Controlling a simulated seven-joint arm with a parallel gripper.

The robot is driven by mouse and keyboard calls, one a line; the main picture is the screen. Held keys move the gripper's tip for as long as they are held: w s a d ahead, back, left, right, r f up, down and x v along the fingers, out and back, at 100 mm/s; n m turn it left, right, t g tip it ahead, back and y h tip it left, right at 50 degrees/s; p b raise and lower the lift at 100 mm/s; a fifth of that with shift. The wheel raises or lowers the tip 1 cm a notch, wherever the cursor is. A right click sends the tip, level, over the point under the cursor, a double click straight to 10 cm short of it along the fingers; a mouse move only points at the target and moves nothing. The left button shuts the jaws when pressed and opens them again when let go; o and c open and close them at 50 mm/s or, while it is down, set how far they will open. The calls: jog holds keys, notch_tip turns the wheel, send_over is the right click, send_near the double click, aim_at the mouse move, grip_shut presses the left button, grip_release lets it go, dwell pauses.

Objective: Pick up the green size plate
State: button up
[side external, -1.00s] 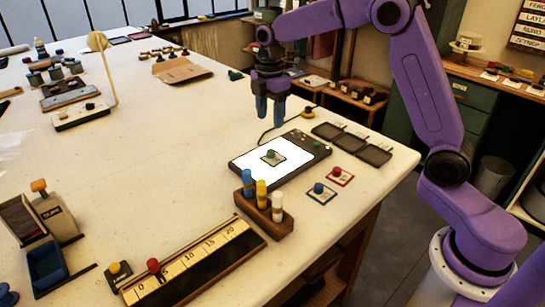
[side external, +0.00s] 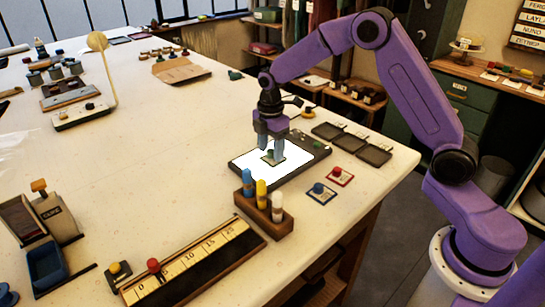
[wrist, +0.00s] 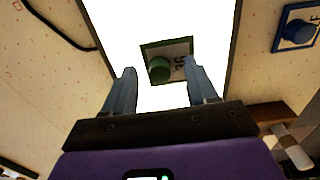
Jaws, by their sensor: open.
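The green size plate (wrist: 178,48) is a small plate with a green border, dark markings and a round green knob (wrist: 159,69). It lies on the bright white panel of a dark-framed light pad (side external: 309,160). In the side view the plate (side external: 279,160) is partly hidden by my fingers. My gripper (side external: 270,153) is low over the pad, pointing down, with its fingers around the area of the knob. In the wrist view my gripper (wrist: 160,72) is open, with one finger on each side of the knob and gaps between. Whether the fingertips touch the plate is unclear.
A blue-knobbed plate (side external: 320,193) and a red-knobbed plate (side external: 341,176) lie right of the pad. A wooden block (side external: 265,215) with blue, yellow and white pegs stands close in front. Dark trays (side external: 350,142) lie behind right.

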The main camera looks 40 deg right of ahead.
jog(key=shift+c, duration=0.3)
grip_shut()
jog(key=shift+r, duration=0.1)
